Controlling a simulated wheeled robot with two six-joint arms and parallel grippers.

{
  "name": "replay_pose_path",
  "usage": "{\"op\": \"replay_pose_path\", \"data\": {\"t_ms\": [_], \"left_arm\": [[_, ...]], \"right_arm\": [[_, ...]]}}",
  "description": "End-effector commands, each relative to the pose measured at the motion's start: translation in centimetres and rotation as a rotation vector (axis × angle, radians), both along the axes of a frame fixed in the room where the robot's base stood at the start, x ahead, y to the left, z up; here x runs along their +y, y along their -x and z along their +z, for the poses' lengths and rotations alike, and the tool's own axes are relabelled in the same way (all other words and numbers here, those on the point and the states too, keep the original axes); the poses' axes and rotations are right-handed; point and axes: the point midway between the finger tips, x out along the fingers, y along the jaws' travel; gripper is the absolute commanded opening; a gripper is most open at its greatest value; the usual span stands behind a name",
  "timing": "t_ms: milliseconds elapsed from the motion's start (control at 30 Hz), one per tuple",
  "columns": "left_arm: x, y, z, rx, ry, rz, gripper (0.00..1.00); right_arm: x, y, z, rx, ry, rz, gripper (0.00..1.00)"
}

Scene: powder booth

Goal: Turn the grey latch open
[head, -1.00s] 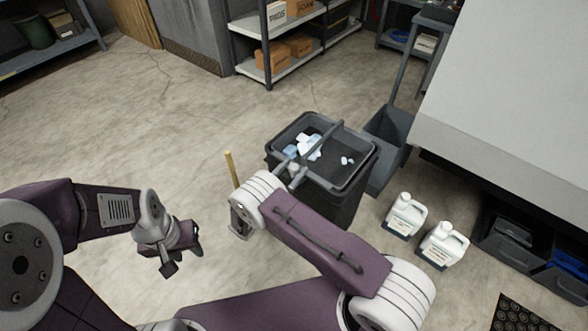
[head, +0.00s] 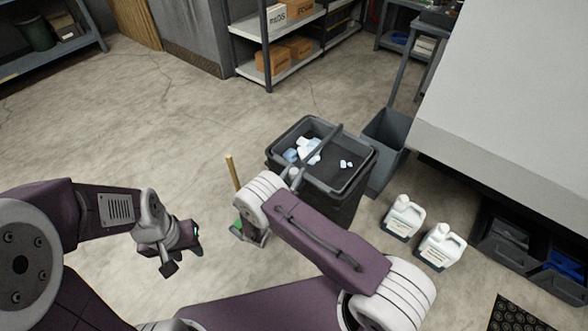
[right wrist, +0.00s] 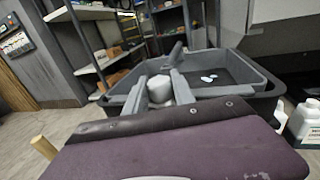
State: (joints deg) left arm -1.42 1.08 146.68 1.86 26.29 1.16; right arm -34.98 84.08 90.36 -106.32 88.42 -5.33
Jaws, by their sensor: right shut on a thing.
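A grey bar (head: 322,146), apparently the grey latch, reaches over the dark bin (head: 362,177). It also shows in the right wrist view (right wrist: 177,54). My right gripper (head: 292,177) is at the bar's near end by the bin's near left corner, partly hidden by my wrist. In the right wrist view its grey fingers (right wrist: 160,90) stand on either side of a pale rounded part, shut on what appears to be the latch's near end. The exact contact is hidden. My left gripper (head: 184,262) hangs over bare floor at the left, empty, with its fingers apart.
Several pale scraps (head: 307,149) lie in the bin's top. White jugs (head: 443,247) stand right of the bin. A large grey booth (head: 520,90) fills the upper right.

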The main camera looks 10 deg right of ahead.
Motion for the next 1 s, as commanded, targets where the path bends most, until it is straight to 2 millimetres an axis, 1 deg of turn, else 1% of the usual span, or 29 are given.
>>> {"op": "replay_pose_path", "data": {"t_ms": [33,100,400,700,1000], "left_arm": [[0.0,0.0,1.1,0.0,0.0,0.0,0.36],[0.0,0.0,1.7,0.0,0.0,0.0,0.36],[0.0,0.0,3.5,0.0,0.0,0.0,0.36],[0.0,0.0,4.1,0.0,0.0,0.0,0.36],[0.0,0.0,4.1,0.0,0.0,0.0,0.36]], "right_arm": [[-0.1,0.1,0.4,0.007,0.004,0.033,0.0],[-0.1,0.1,0.4,0.006,0.003,0.082,0.0],[-0.1,0.1,0.2,0.004,0.0,0.265,0.0],[-0.1,0.0,0.0,0.001,-0.001,0.357,0.0],[0.0,0.0,0.0,0.0,0.0,0.372,0.0]]}}
